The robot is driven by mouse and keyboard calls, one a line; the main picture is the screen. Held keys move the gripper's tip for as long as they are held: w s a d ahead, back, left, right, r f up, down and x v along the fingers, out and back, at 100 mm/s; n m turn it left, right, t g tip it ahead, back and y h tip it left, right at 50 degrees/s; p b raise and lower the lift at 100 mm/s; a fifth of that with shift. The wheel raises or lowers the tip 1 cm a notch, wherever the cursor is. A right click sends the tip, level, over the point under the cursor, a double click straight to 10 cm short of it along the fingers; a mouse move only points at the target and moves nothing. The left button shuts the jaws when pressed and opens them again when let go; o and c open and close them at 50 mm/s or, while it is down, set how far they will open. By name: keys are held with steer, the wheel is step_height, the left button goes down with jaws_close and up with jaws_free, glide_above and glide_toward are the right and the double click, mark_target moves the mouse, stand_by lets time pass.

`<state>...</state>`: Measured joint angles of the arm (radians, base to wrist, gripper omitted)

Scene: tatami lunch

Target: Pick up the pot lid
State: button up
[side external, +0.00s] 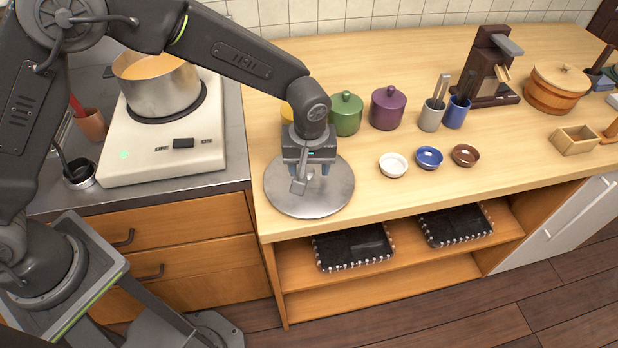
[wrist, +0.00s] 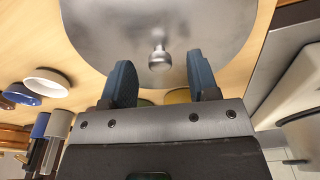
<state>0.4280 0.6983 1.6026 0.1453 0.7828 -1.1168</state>
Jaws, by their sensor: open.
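The pot lid (side external: 332,196) is a round grey metal disc lying flat near the front left of the wooden counter. My gripper (side external: 311,173) points down over it, open and empty. In the wrist view, the lid (wrist: 105,25) fills the top middle with its small round knob (wrist: 160,59) up. The knob appears in line with the gap between my two blue fingertips (wrist: 161,72), apart from both. I cannot tell the exact height of the fingertips above the lid. In the side view, my gripper hides the knob.
A steel pot (side external: 158,92) with orange contents stands on the white stove (side external: 165,160) at left. Behind the lid are a partly hidden yellow jar (side external: 287,112), a green jar (side external: 346,116) and a purple jar (side external: 388,110). Small bowls (side external: 429,158) sit to the right. The counter's front edge is close.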

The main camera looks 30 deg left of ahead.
steer(key=shift+f, duration=0.7)
steer(key=shift+c, duration=0.5)
steer(key=shift+r, duration=0.1)
jaws_close()
